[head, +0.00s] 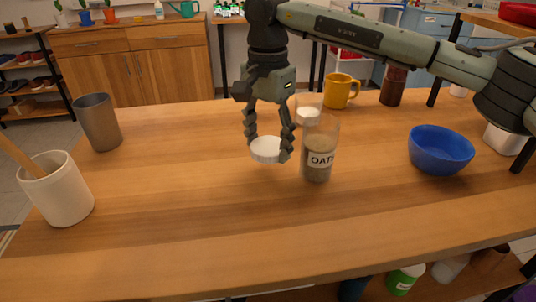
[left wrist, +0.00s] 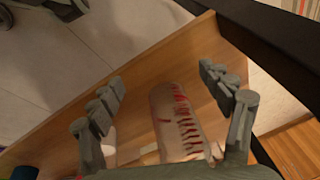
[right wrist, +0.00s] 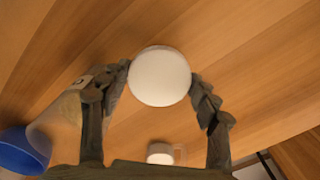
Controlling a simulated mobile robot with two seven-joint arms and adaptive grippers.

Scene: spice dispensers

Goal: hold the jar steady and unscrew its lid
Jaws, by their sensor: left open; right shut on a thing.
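The clear jar labelled OATS (head: 318,160) stands upright on the wooden table, its top uncovered, with oats-coloured contents in its lower part. My right gripper (head: 269,147) is shut on a round white lid (head: 264,154), held just left of the jar and apart from it. The lid also shows between the fingertips in the right wrist view (right wrist: 160,76). My left gripper (left wrist: 161,80) is open, away from the oats jar and outside the head view. A pale cylinder with red marks (left wrist: 178,120) shows between or beyond its fingers.
A blue bowl (head: 440,150) is right of the jar. A yellow mug (head: 341,91), a small clear container (head: 308,107) and a dark red jar (head: 393,86) stand behind. A grey cup (head: 98,122) and white crock (head: 57,190) are left. The table's front middle is clear.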

